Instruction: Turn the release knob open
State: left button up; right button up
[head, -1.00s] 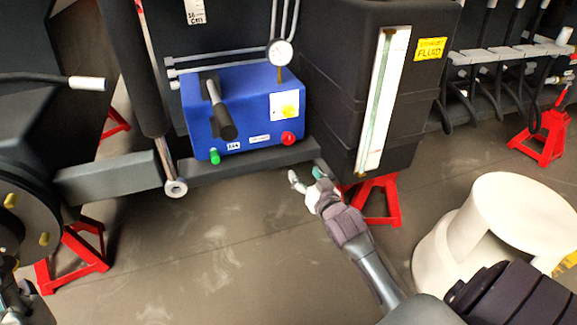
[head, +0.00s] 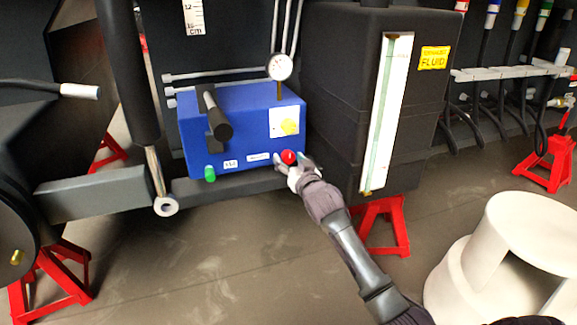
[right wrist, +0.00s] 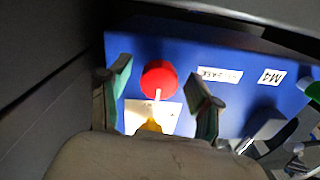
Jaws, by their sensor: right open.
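The red release knob (head: 289,156) is on the lower right of the front of the blue box (head: 240,125). In the right wrist view the knob (right wrist: 158,80) is round, with a pale line on it, beside a white label. My right gripper (head: 292,164) is at the knob in the head view. Its two fingers (right wrist: 162,92) are spread, one on each side of the knob, with a gap to each; whether the fingertips reach around it in depth I cannot tell. My left gripper is not in view.
The box also carries a green knob (head: 210,174), a black lever (head: 215,118) and a dial gauge (head: 280,67). A black tank (head: 341,110) with a sight glass stands close to the right. A white step stool (head: 530,230) and red stands (head: 383,225) are on the floor.

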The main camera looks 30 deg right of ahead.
jog(key=shift+w+d, duration=0.1)
jog(key=shift+w, duration=0.4)
